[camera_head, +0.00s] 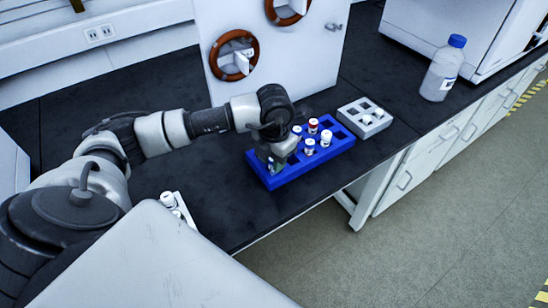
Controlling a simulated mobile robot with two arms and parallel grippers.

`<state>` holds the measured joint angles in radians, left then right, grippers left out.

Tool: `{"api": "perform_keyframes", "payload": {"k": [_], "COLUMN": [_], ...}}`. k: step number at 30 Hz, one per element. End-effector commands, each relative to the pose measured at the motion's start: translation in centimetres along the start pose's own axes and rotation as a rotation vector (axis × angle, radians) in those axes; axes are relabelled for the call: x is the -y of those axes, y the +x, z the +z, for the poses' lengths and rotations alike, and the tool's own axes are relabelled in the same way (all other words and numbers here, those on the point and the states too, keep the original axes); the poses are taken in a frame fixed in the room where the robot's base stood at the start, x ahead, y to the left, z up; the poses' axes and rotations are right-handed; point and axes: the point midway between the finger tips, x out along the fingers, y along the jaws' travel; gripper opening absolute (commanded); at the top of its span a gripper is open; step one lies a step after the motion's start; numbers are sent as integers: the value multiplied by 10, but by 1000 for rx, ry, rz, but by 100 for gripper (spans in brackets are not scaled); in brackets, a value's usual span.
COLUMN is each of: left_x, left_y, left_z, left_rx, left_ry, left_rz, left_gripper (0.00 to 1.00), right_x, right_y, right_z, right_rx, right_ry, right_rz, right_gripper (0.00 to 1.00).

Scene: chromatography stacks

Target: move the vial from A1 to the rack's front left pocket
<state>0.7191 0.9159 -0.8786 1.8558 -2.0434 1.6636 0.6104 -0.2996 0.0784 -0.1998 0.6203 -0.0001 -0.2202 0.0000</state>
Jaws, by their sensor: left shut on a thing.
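The blue rack (292,174) lies on the black bench with several capped vials in its pockets. Among them are a red-capped vial (313,126) and white vials (326,138) to the right of my gripper. My left gripper (273,160) points down at the rack's left part and is shut on a vial, which it mostly hides. I cannot tell whether that vial's bottom is inside a pocket or just above it. No A1 label can be read. My right gripper is not in view.
A grey block with pockets (364,118) stands just right of the rack. A clear bottle with a blue cap (442,70) stands farther right. A white holder with small vials (175,208) is at lower left. A white panel with round ports (270,58) stands behind. The bench's front edge runs close to the rack.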

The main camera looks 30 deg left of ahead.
Motion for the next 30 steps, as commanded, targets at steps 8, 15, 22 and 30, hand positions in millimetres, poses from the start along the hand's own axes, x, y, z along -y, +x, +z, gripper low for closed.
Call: {"api": "perform_keyframes", "payload": {"k": [8,15,22,30], "left_x": [0,0,0,0], "left_y": [3,3,3,3], "left_z": [0,0,0,0], "left_rx": [0,0,0,0], "left_ry": [0,0,0,-1], "left_rz": [0,0,0,1], "left_gripper": [6,58,64,79], "right_x": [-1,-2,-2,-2], "right_y": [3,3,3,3], "right_z": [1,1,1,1], "right_rx": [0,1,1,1], "right_ry": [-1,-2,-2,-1], "right_rz": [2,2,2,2], "right_gripper": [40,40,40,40]}}
